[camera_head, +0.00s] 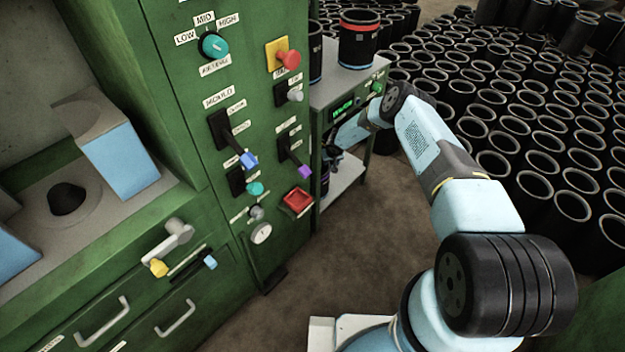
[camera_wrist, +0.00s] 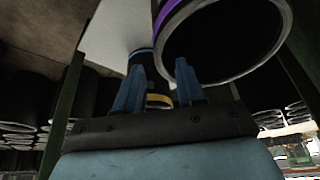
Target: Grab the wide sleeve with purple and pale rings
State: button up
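The wide black sleeve (camera_wrist: 191,38) with a purple and a pale ring fills the upper right of the wrist view, its dark open end facing the camera. In the head view, only a bit of purple-banded black (camera_head: 325,181) shows low on the green stand, mostly hidden. My gripper (camera_wrist: 159,63) is open, its two blue fingers apart. The right fingertip overlaps the edge of the sleeve's rim; I cannot tell whether they touch. The sleeve is not between the fingers. In the head view my gripper (camera_head: 332,152) is at the stand's shelf, small and dark.
A sleeve with blue and yellow rings (camera_wrist: 155,101) shows behind the fingers. A red-ringed sleeve (camera_head: 358,45) and another dark sleeve (camera_head: 315,52) stand on the stand's top (camera_head: 335,83). Stand posts (camera_wrist: 64,110) flank the gripper. A green control cabinet (camera_head: 170,75) is left; many black sleeves stand right.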

jog(key=shift+w+x, duration=0.15)
jog(key=shift+x, duration=1.15)
jog(key=shift+w+x, duration=0.15)
jog(key=shift+x, duration=1.15)
jog(key=shift+r, duration=0.1)
jog(key=shift+c, duration=0.4)
grip_shut()
jog(key=shift+w+d+r, duration=0.1)
